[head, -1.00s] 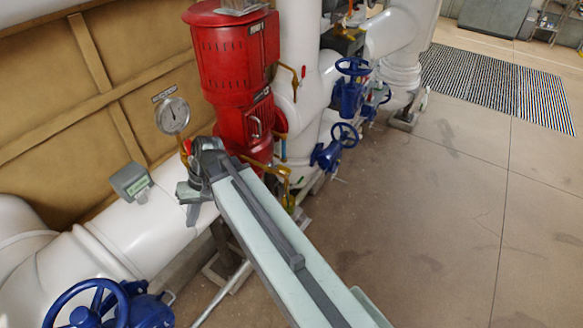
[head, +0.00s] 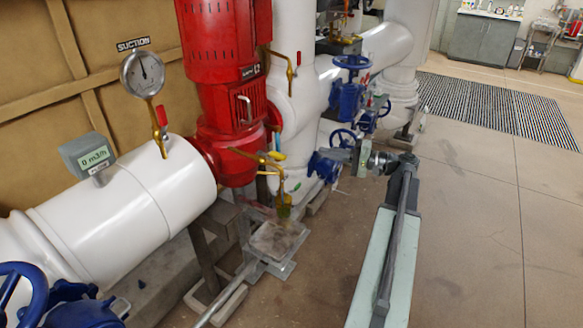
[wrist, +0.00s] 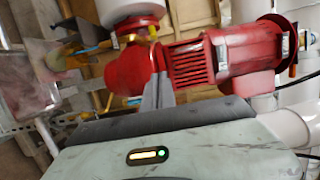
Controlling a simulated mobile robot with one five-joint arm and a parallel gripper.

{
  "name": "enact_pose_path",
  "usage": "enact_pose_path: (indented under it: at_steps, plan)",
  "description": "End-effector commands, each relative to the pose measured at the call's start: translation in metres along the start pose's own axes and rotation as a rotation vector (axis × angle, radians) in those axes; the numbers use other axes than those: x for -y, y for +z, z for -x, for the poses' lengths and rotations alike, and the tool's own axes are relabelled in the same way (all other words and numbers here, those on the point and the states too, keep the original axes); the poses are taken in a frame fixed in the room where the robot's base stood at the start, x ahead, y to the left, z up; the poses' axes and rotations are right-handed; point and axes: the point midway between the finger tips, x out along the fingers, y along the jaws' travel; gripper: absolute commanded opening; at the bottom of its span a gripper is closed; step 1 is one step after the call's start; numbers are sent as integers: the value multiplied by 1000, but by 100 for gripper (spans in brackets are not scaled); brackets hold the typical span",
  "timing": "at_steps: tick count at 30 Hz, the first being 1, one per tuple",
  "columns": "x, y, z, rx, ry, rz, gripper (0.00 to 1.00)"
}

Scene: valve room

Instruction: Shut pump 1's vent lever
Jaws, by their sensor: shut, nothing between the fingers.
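The red pump (head: 222,90) stands upright among white pipes. A brass pipe with a yellow lever (head: 276,155) comes off its lower right side and bends down over a grey tray. This looks like the vent lever, but I see no label on it, and cannot tell how far it is turned. In the wrist view, rotated, the red pump (wrist: 200,62) fills the middle, and brass fittings with a yellow part (wrist: 88,48) are at upper left. My gripper (head: 360,160) is shut and empty, right of the lever and apart from it. Its grey fingers (wrist: 157,92) show before the pump.
A suction gauge (head: 142,72) with a red-handled cock (head: 162,116) and a flow meter (head: 88,154) stand left of the pump. Another red lever (head: 299,58) is on the upright pipe. Blue handwheels (head: 343,138) are behind my gripper. Open floor (head: 465,200) lies right.

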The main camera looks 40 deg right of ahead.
Motion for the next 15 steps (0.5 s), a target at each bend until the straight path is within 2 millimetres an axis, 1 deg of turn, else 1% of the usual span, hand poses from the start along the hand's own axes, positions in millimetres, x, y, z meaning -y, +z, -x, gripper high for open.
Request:
enact_pose_path:
  at_steps: [2,10,13,15]
  plan:
    - [-2,-1,5,-8,0,0,0]
    - [0,-1,3,-6,1,0,0]
    - [0,0,-3,-4,1,0,0]
    - [0,0,-13,-3,1,0,0]
